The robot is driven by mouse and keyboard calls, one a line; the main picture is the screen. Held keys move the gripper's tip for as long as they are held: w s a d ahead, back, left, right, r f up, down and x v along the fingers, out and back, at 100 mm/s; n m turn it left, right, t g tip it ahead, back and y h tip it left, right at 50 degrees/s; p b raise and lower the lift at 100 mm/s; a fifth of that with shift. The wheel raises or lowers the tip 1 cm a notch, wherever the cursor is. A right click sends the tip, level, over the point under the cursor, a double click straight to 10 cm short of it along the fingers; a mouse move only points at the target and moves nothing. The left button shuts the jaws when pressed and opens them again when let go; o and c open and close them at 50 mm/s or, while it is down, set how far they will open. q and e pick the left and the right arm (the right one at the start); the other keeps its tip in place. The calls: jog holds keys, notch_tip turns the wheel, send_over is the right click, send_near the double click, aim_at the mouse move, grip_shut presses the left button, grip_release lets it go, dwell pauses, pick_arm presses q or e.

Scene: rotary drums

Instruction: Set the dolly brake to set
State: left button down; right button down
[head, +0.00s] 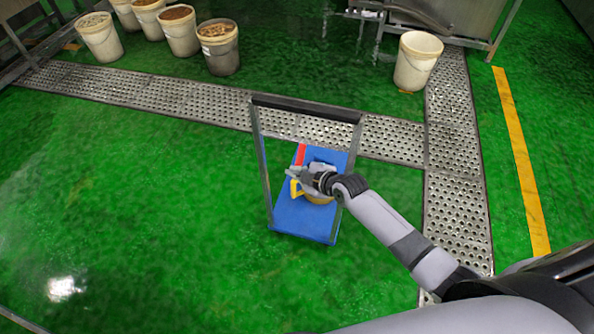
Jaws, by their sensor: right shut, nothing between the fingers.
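The dolly (308,222) has a blue deck and a grey upright frame with a dark top bar. It stands on the green floor in the middle of the head view. A red lever-like part (300,154) shows on its deck, just beyond my right gripper; I cannot tell whether it is the brake. A yellow object (296,189) with a handle-like edge sits on the deck, partly hidden beneath the gripper. My right gripper (292,173) is shut and empty over the deck, close to the red part; I cannot tell if they touch. My left gripper is not in view.
Perforated metal drain covers (459,150) run behind and to the right of the dolly. Several buckets (219,50) stand at the back left, and a white bucket (416,62) stands at the back right. The green floor to the left is clear.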

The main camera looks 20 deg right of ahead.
jog(key=shift+w+f, duration=0.15)
jog(key=shift+f, duration=0.05)
jog(key=shift+d+f, duration=0.1)
jog(key=shift+f, duration=0.05)
